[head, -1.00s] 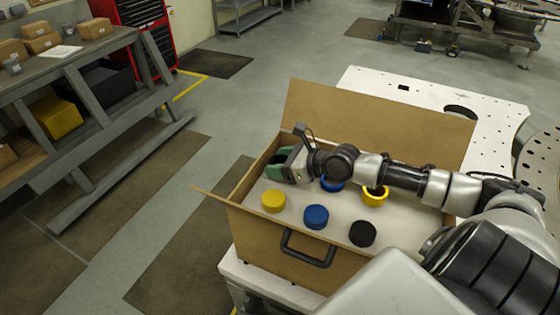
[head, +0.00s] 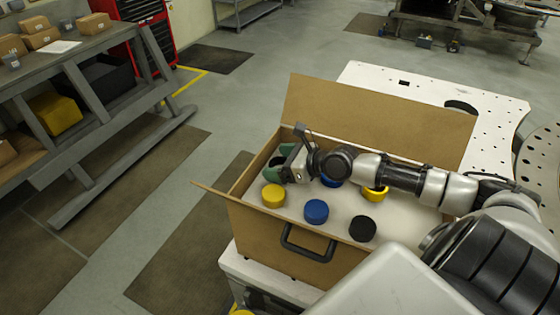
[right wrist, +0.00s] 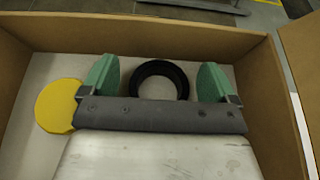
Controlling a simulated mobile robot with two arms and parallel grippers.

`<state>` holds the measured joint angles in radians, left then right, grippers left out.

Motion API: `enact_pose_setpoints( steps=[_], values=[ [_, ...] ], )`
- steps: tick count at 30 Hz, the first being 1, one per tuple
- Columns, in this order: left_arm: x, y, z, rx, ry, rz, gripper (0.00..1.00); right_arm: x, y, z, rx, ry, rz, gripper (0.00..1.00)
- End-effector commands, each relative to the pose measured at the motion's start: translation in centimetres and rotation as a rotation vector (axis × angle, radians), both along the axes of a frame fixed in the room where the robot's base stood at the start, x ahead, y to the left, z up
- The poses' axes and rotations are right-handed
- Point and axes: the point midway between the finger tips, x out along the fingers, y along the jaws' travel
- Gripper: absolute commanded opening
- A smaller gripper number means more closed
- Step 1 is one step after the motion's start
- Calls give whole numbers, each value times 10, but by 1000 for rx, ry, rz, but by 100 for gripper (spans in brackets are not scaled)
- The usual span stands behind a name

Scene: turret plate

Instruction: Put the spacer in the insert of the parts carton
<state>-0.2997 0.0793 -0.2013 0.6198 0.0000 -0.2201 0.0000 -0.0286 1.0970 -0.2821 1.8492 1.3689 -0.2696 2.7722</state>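The parts carton (head: 268,246) stands open with a pale insert (head: 290,213) inside. A black ring (right wrist: 160,67), which I take to be the spacer, sits in the carton's far-left corner area. My right gripper (right wrist: 158,78) is open around it, with a gap between each green finger and the ring. In the head view the right gripper (head: 278,161) is low inside the carton and mostly hides the ring. I cannot tell exactly how deep the ring sits. My left gripper is out of view.
The insert also holds a yellow disc (head: 273,195), a blue disc (head: 316,211) and a black disc (head: 362,228). A blue ring (head: 330,181) and a yellow ring (head: 375,194) are partly under my right arm. The carton's walls and raised lid (head: 375,115) surround the gripper.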

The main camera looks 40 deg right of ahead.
Motion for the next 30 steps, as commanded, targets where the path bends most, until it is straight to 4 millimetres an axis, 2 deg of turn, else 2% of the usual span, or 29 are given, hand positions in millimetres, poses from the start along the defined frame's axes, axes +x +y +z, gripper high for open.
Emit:
enact_pose_setpoints(
  steps=[7,11,19,30],
  values=[
    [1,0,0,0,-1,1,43,0,0,1,-1,0,0,89],
    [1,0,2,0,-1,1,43,0,0,12,-4,-3,2,89],
    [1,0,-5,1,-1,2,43,-28,-13,21,-7,6,5,89],
    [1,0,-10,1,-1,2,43,-47,-26,30,-3,4,-2,89]
  ],
)
